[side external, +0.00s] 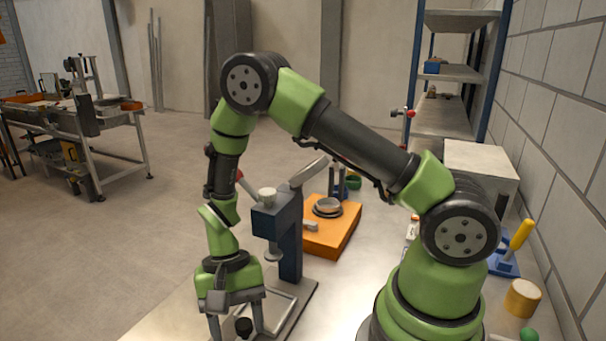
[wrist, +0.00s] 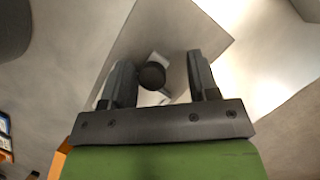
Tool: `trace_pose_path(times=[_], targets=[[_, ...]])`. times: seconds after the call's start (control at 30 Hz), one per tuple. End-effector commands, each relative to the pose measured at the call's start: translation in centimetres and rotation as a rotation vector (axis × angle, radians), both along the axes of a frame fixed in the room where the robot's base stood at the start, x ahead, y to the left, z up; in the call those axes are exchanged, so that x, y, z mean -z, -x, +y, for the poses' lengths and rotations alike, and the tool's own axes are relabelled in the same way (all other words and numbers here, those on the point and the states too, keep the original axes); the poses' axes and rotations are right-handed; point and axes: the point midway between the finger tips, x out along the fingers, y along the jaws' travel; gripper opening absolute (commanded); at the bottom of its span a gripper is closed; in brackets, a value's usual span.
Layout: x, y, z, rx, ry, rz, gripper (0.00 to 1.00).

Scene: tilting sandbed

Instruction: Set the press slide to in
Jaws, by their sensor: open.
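The dark blue press (side external: 291,245) stands upright on a flat grey base, with a round ram hanging under its head. A pale slide frame (side external: 284,312) lies low on the base in front of the column. A round black knob (side external: 243,327) is at its near end; it also shows in the wrist view (wrist: 152,75). My gripper (side external: 237,331) points down at the knob, with its fingers apart on either side. In the wrist view my gripper (wrist: 162,78) is open, with the knob nearer the left finger. Whether that finger touches it I cannot tell.
An orange box (side external: 335,240) with a round dish stands behind the press. A blue fixture with a yellow handle (side external: 521,235) and a tan cylinder (side external: 522,297) are at the right by the wall. Floor lies open to the left.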

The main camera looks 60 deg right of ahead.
Motion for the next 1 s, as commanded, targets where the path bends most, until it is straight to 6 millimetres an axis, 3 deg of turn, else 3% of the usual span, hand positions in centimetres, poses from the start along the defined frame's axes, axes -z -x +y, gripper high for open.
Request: trace_pose_path(times=[0.33,0.77,1.0], targets=[[-0.4,-0.1,6.6,-0.003,-0.005,-0.004,0.55],[-9.1,-2.7,3.8,0.003,-0.003,-0.007,0.55],[-13.8,-2.3,2.5,-0.040,-0.015,-0.138,0.55]])
